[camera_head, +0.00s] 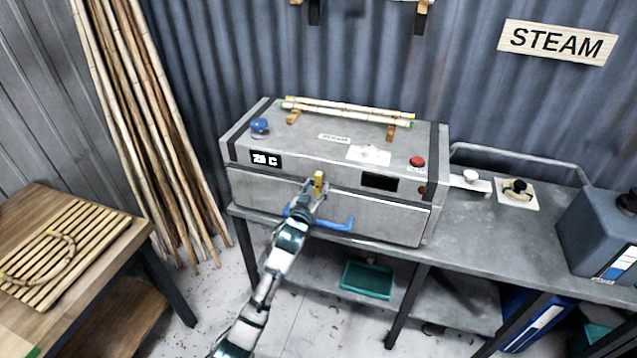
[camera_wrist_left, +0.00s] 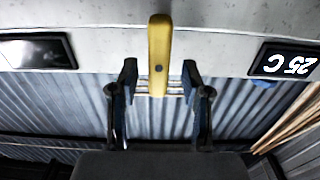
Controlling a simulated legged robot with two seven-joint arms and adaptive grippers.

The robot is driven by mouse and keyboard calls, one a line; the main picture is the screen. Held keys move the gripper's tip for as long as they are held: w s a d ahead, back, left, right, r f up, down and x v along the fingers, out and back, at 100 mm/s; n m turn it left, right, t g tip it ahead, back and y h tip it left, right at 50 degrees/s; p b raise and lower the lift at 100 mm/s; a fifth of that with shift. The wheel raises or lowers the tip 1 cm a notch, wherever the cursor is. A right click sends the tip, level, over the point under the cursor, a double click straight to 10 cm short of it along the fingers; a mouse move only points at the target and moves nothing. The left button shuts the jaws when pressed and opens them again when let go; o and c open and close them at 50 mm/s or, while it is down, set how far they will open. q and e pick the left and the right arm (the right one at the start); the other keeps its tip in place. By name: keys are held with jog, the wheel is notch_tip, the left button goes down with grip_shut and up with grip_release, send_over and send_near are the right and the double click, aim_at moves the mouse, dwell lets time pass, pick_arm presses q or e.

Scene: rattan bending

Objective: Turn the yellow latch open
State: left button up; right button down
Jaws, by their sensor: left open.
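The yellow latch (camera_head: 319,179) is on the front of the grey steam box (camera_head: 380,207), near the middle of its upper edge. In the left wrist view the yellow latch (camera_wrist_left: 159,55) shows as an upright bar with a dark pivot dot, ahead of the fingers. My left gripper (camera_head: 308,190) is at the front of the box, close by the latch. In the wrist view its two fingers (camera_wrist_left: 159,88) are spread apart, with the latch's end between or just beyond the tips; I cannot tell whether they touch it. My right gripper is not in view.
A blue handle (camera_head: 335,225) spans the box front below the latch. A blue knob (camera_head: 260,125), red button (camera_head: 417,161) and rattan poles (camera_head: 350,108) are on top. A slatted board (camera_head: 60,250) lies on the left table. A blue-grey container (camera_head: 600,235) stands at right.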

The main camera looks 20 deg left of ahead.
pick_arm(q)
jog(key=shift+w+d, duration=0.15)
jog(key=shift+w, duration=1.25)
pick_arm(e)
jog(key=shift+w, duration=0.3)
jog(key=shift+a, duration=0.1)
pick_arm(q)
grip_shut()
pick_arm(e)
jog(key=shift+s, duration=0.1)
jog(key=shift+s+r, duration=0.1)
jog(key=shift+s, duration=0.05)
